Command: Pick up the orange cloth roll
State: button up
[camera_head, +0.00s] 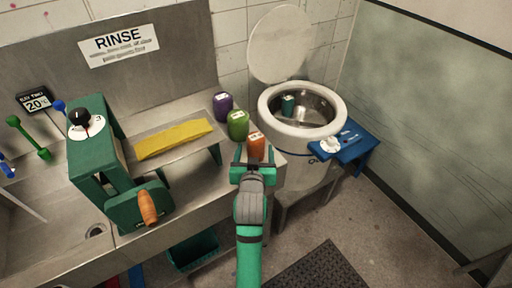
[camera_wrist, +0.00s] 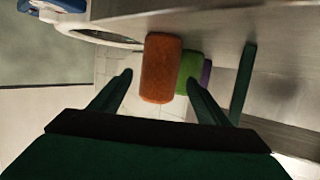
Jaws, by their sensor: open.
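The orange cloth roll (camera_head: 256,143) stands upright near the front right corner of the steel counter. In the wrist view the orange roll (camera_wrist: 160,68) appears just beyond my fingertips, roughly between them and a little left of the right finger. My gripper (camera_head: 253,163) is open and empty, right in front of the roll; its two fingers (camera_wrist: 158,78) also show in the wrist view. In the head view my gripper hides the roll's lower part. I cannot tell whether a finger touches it.
A green roll (camera_head: 238,125) and a purple roll (camera_head: 223,106) stand behind the orange one. A yellow cloth (camera_head: 174,139) lies on a raised shelf to the left, beside a green hand-cranked wringer (camera_head: 137,207).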

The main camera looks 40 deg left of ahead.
jog(key=x, duration=0.4)
jog(key=shift+w+f, duration=0.1)
jog(key=shift+c, duration=0.2)
jog(key=c, duration=1.1)
jog(key=shift+c, duration=0.3)
jog(key=shift+r, duration=0.2)
